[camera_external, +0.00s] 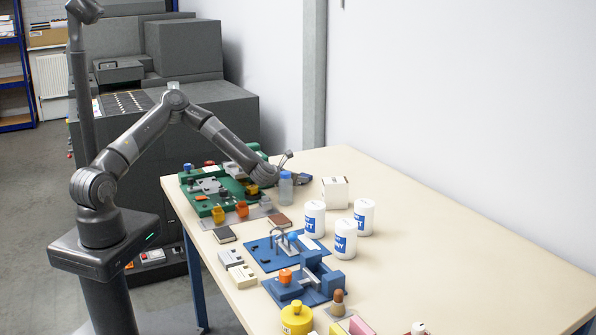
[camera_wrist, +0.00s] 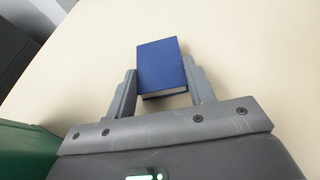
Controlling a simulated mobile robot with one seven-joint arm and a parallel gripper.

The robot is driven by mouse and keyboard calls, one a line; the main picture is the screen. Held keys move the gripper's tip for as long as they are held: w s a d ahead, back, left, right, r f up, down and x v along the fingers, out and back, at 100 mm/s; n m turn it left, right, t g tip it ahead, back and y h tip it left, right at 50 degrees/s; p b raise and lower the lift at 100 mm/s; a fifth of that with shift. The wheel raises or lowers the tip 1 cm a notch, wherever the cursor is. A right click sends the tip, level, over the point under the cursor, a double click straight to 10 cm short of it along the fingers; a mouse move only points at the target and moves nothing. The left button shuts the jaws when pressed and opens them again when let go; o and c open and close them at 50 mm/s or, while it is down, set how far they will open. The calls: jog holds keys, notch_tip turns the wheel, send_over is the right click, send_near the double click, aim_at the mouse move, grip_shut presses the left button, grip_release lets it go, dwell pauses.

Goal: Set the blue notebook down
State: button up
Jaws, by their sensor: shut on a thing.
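The blue notebook (camera_wrist: 162,64) is between the two fingers of my gripper (camera_wrist: 161,80) in the wrist view, with its blue cover facing the camera and its pale page edge toward the palm. The fingers are shut on its sides. My fingers are mostly hidden there. I cannot tell whether the notebook touches the tabletop.
The table (camera_external: 450,260) is bare beyond the notebook and at right. A green fixture (camera_external: 205,190) stands beside my wrist. The bottle (camera_external: 286,190), a white box (camera_external: 335,193) and white canisters (camera_external: 314,218) stand near. Blue fixtures (camera_external: 262,256) lie nearer the front.

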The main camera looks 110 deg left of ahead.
jog(key=shift+f, duration=0.25)
jog(key=o, duration=1)
jog(key=shift+c, duration=0.2)
jog(key=shift+r, duration=0.1)
jog(key=shift+d+r, duration=0.15)
jog(key=shift+d, duration=0.15)
jog(key=v, duration=0.2)
jog(key=shift+s+d+r, duration=0.1)
jog(key=shift+s+d, duration=0.05)
jog(key=shift+d, duration=0.1)
notch_tip(320, 180, up, 5)
jog(key=shift+a+r, duration=0.1)
jog(key=shift+r, duration=0.85)
